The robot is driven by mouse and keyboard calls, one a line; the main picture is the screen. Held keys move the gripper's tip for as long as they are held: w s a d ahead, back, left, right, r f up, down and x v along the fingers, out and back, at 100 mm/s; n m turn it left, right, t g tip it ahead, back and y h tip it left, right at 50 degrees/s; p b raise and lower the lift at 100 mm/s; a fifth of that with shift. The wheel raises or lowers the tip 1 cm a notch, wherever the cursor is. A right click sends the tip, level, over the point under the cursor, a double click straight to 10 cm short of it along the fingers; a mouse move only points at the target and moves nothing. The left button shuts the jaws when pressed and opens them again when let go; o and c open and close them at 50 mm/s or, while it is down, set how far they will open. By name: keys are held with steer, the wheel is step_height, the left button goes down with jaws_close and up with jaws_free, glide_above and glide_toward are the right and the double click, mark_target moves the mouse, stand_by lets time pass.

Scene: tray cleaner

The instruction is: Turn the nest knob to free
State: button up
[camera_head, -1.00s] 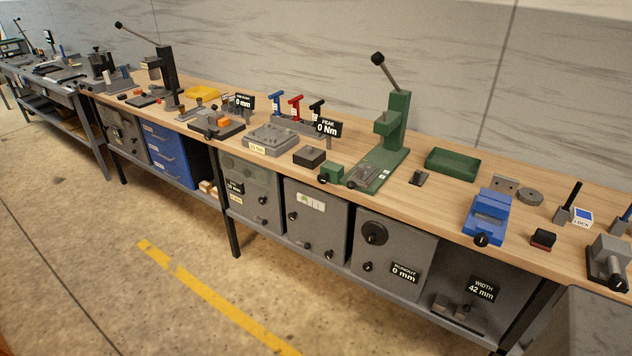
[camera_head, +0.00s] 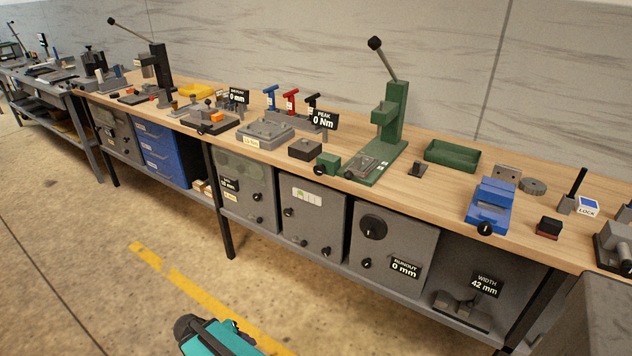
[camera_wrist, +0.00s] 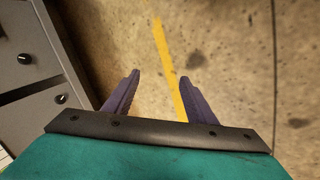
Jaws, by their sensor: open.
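Several black knobs sit on the grey cabinets under the bench, and I cannot tell which one is the nest knob. In the head view they include a large round knob (camera_head: 373,227), a small knob below it (camera_head: 366,263) and a knob on the cabinet to the left (camera_head: 289,211). The wrist view shows an upper knob (camera_wrist: 25,59) and a lower knob (camera_wrist: 61,99) on grey fronts at the left. My gripper (camera_wrist: 160,80) is open and empty over the floor, its purple fingers apart and right of those knobs. My teal wrist shows at the bottom of the head view; the fingers are hidden there.
The wooden bench (camera_head: 420,188) carries a green press (camera_head: 392,125), a blue vise (camera_head: 490,205) and a green tray (camera_head: 452,156). Black bench legs (camera_head: 222,205) stand between the cabinets. The floor (camera_head: 80,270) in front is clear, with a yellow line (camera_head: 215,300).

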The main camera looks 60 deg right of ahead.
steer(key=w+d+r+m+t+h+b, duration=0.1)
steer(key=w+d+r+m+h+b, duration=0.3)
steer(key=d, duration=0.6)
steer(key=m+h+b, duration=0.9)
steer(key=m, duration=0.1)
glide_toward(317, 172)
steer(key=a, duration=0.5)
steer(key=shift+s+d+r, duration=0.2)
steer(key=shift+r, duration=0.05)
steer(key=shift+d, duration=0.1)
steer(key=shift+d+p, duration=0.6)
steer(key=shift+d, duration=6.2)
